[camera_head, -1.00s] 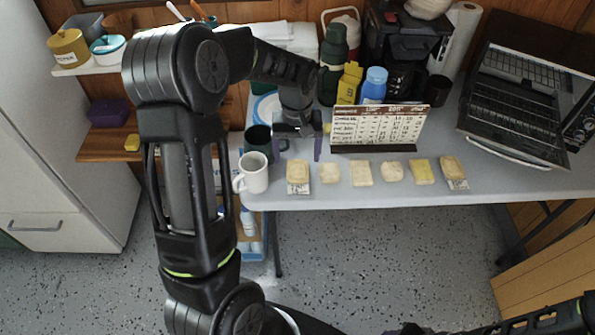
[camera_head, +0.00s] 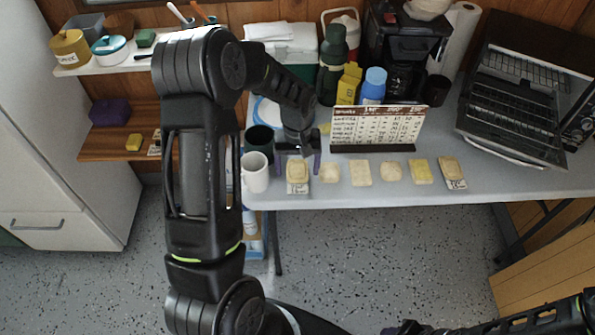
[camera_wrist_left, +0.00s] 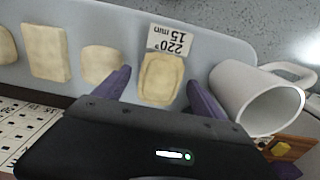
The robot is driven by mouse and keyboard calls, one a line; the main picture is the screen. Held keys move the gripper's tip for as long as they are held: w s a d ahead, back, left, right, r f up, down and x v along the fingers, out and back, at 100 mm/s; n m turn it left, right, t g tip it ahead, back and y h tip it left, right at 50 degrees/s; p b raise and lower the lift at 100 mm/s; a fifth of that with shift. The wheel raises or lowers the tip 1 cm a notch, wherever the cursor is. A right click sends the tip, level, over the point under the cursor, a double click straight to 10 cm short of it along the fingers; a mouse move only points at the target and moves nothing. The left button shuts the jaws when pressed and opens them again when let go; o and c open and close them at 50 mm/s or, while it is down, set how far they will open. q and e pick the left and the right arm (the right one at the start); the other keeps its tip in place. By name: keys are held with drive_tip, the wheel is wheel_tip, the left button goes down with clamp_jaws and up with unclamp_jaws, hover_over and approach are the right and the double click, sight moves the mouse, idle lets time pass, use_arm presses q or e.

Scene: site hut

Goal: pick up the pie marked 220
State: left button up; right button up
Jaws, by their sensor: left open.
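The pie marked 220 (camera_head: 297,171) is a pale, roughly square pastry at the left end of a row on the grey table. In the left wrist view this pie (camera_wrist_left: 160,78) lies by a card (camera_wrist_left: 170,41) reading "220° 15 min". My left gripper (camera_head: 299,163) is open with nothing held. In the wrist view its two purple fingers (camera_wrist_left: 160,88) show on either side of the pie; I cannot tell their exact height above the table. Another pie (camera_head: 449,166) with a card, too small to read, is at the row's right end.
A white mug (camera_head: 255,173) stands close left of the pie, with a dark mug (camera_head: 260,140) behind. Other pies (camera_head: 330,172) lie to the right. A printed chart (camera_head: 378,128) stands behind the row. The open toaster oven (camera_head: 520,100) is at right.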

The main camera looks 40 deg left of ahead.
sight(298, 169)
idle(0.4)
use_arm(q)
drive_tip(key=c, duration=1.5)
drive_tip(key=shift+r, duration=0.2)
drive_tip(key=shift+c, duration=0.2)
wheel_tip(298, 169, up, 10)
drive_tip(key=b, duration=0.1)
drive_tip(key=shift+f, duration=0.15)
